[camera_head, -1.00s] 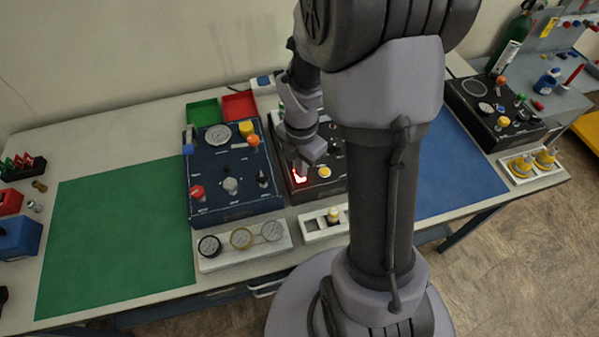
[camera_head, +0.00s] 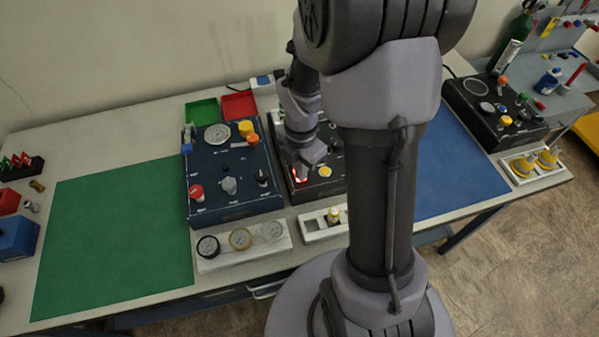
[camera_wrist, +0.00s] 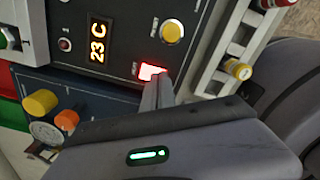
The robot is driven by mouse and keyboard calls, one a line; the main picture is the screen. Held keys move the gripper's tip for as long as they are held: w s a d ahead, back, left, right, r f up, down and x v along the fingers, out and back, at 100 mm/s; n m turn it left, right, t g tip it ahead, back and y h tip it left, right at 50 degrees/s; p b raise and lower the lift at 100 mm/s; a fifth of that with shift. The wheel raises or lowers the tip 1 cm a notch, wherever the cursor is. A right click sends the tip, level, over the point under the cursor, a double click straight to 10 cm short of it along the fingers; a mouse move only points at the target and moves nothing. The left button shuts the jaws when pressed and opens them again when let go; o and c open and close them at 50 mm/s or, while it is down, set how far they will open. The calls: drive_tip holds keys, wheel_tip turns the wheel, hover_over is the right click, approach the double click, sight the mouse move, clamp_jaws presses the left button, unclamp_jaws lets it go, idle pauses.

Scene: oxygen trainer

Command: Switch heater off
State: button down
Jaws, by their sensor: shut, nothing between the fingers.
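The heater switch (camera_wrist: 151,71) is a small rocker glowing red and white on a dark panel (camera_wrist: 118,77). In the head view the lit switch (camera_head: 299,175) shows just below my gripper (camera_head: 305,166). In the wrist view my gripper (camera_wrist: 160,84) is shut, with its fingertips right at the lower right edge of the switch. They hide part of it, and I cannot tell if they touch it. An orange display (camera_wrist: 98,40) on the same panel reads 23 C.
A yellow button (camera_wrist: 171,31) and a small red button (camera_wrist: 65,44) sit near the switch. A blue panel with knobs (camera_head: 208,202) stands close on the left. A white tray (camera_head: 314,236) lies in front. The green mat (camera_head: 115,240) is bare.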

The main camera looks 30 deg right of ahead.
wheel_tip(320, 180, up, 7)
drive_tip(key=p, duration=0.6)
drive_tip(key=shift+p, duration=0.3)
drive_tip(key=s+a+r+m+t+y+b, duration=0.1)
drive_tip(key=s+a+r+m+t+b, duration=0.2)
drive_tip(key=m, duration=0.9)
drive_tip(key=s+a+r+m+t+y+b, duration=0.1)
drive_tip(key=s+a+r+m+t+b, duration=0.1)
drive_tip(key=s+a+r+m+b, duration=0.4)
drive_tip(key=s+a+r+m, duration=0.2)
drive_tip(key=a+r+m, duration=0.1)
drive_tip(key=a+m, duration=0.2)
drive_tip(key=shift+s+a+m+t, duration=0.25)
drive_tip(key=shift+m+t, duration=0.15)
drive_tip(key=shift+m, duration=0.7)
